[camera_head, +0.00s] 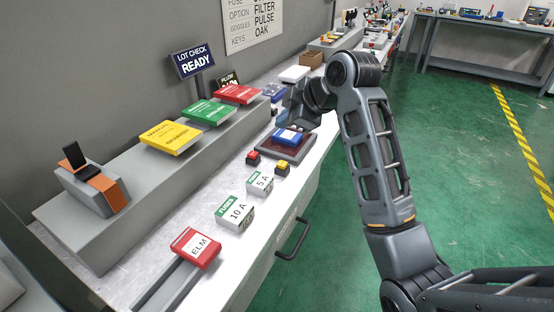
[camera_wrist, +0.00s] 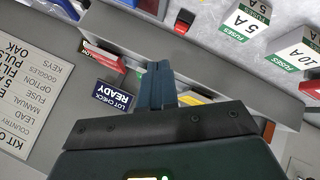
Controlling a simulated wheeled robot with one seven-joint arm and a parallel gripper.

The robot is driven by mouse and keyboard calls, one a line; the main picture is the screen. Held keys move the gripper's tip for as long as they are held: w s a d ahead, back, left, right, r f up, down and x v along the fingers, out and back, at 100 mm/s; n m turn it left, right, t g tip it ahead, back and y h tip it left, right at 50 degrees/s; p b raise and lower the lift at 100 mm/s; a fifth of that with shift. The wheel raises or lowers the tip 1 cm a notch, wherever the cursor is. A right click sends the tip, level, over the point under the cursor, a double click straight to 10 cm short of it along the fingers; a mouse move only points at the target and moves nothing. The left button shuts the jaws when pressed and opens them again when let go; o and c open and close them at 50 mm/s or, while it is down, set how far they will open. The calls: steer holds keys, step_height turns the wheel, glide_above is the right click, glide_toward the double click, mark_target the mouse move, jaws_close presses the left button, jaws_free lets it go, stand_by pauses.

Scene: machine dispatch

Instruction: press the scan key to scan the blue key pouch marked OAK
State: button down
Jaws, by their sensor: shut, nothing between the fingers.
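A blue pouch (camera_head: 288,137) lies on a dark reddish pad (camera_head: 269,149) on the bench; its marking is too small to read. In front of the pad stand a red key (camera_head: 253,157) and a yellow key (camera_head: 282,168), each on a dark base. I cannot read which is the scan key. The red key also shows near the top of the wrist view (camera_wrist: 183,24). My gripper (camera_wrist: 160,66) is shut and empty, with the red key past its tips in that view. In the head view my gripper is beside the pad's far end, partly hidden by my arm.
The display (camera_head: 193,60) reads LOT CHECK READY. Red, green and yellow manuals (camera_head: 170,137) lie on the grey shelf behind.

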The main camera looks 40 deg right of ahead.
steer(key=shift+f, duration=0.1)
steer(key=b, duration=0.7)
glide_above(285, 165)
step_height(285, 165, down, 8)
steer(key=shift+a+r, duration=0.1)
steer(key=shift+f, duration=0.45)
steer(key=shift+f, duration=0.1)
stand_by(1.4)
steer(key=shift+f, duration=0.3)
steer(key=shift+f, duration=0.55)
stand_by(0.9)
steer(key=shift+r, duration=0.1)
steer(key=shift+r+p, duration=0.8)
steer(key=shift+r, duration=0.1)
